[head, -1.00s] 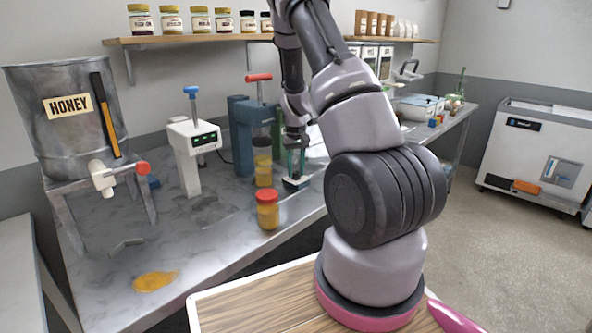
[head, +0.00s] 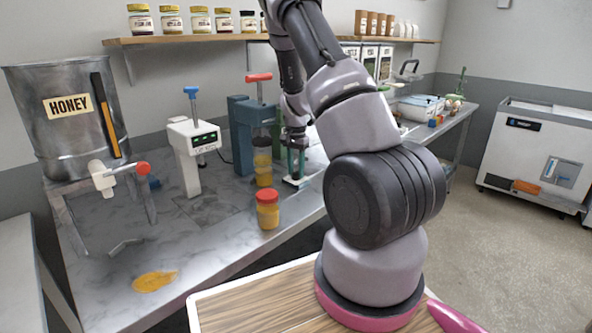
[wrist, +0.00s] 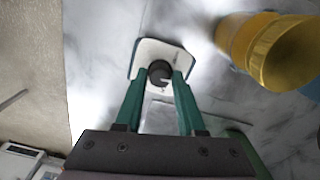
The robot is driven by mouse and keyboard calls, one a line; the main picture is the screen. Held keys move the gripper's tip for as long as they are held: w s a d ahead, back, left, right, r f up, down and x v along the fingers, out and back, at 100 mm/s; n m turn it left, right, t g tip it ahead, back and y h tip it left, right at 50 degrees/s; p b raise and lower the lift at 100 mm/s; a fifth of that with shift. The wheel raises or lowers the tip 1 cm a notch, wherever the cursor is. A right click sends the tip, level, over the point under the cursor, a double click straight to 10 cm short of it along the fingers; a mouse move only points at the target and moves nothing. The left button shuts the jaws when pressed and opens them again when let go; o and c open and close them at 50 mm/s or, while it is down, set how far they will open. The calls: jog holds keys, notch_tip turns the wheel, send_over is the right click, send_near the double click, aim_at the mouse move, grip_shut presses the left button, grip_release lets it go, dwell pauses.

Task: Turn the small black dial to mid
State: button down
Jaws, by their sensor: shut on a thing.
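The small black dial (wrist: 160,73) sits on a white plate with a dark edge (wrist: 148,50) on the marble counter. In the wrist view my gripper (wrist: 161,82) has its green fingers on either side of the dial, shut on it. In the head view my gripper (head: 296,176) points down at the white plate (head: 297,184), and the dial itself is hidden there by the fingers. The dial's pointer and any markings are too small to read.
A white device (head: 192,148) and the honey tank (head: 68,120) stand further left. The counter's front left is clear except for a honey spill (head: 155,281).

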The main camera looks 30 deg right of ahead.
aim_at(296, 172)
jog(key=shift+m, duration=0.6)
jog(key=c, duration=0.5)
grip_release()
notch_tip(296, 172, up, 11)
jog(key=shift+f, duration=0.1)
dwell(0.3)
